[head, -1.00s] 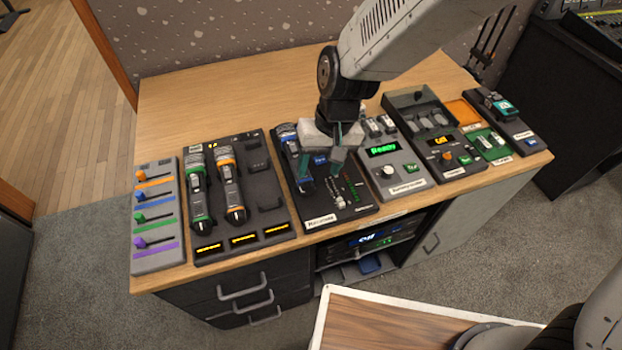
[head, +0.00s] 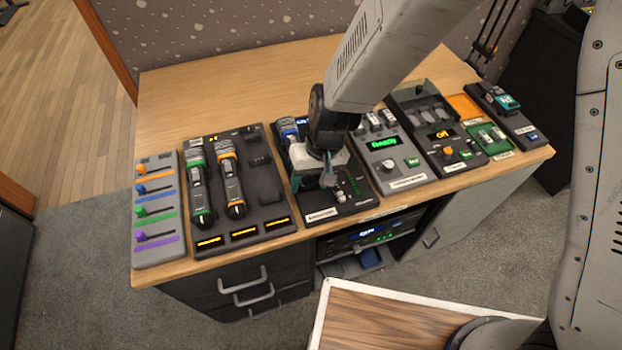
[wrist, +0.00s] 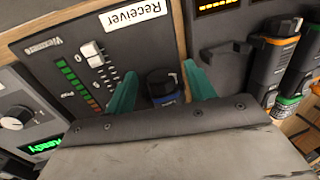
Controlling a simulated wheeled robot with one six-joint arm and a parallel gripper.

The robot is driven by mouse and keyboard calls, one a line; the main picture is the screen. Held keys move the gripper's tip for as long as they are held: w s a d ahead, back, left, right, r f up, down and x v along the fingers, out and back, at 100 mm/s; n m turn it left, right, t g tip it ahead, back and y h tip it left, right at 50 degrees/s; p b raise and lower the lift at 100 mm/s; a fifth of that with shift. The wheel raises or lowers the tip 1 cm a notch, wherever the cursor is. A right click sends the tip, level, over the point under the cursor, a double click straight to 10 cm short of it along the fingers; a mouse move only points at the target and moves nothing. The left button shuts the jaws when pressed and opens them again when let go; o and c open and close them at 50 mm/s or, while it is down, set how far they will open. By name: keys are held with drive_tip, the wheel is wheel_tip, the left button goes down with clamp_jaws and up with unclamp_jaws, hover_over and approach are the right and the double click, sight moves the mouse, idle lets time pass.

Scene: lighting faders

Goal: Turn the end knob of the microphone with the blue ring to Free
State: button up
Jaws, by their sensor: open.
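The microphone with the blue ring (head: 287,128) lies in the cradle of the Receiver unit (head: 323,215), mostly hidden by my gripper (head: 312,181) in the head view. In the wrist view its dark end knob (wrist: 162,80) shows with a blue band (wrist: 165,99) just behind it. My gripper is open in the wrist view (wrist: 160,70), one teal finger on each side of the knob. Any marks on the knob are too small to read.
The Receiver's white slider (wrist: 92,52) and level lights sit close to one finger. Green-ringed (head: 201,190) and orange-ringed (head: 231,185) microphones lie in the charger at left. The unit with the green Ready display (head: 383,143) stands at right. The table behind is clear.

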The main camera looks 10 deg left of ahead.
sight(312, 181)
drive_tip(key=c, duration=1)
drive_tip(key=shift+s+a+t+h, duration=0.1)
drive_tip(key=shift+t+h, duration=0.2)
drive_tip(key=shift+h, duration=0.2)
drive_tip(key=o, duration=1)
drive_tip(key=shift+r, duration=0.15)
drive_tip(key=r, duration=0.7)
drive_tip(key=shift+w+d+r, duration=0.2)
drive_tip(key=shift+d+r, duration=0.05)
drive_tip(key=shift+r, duration=0.05)
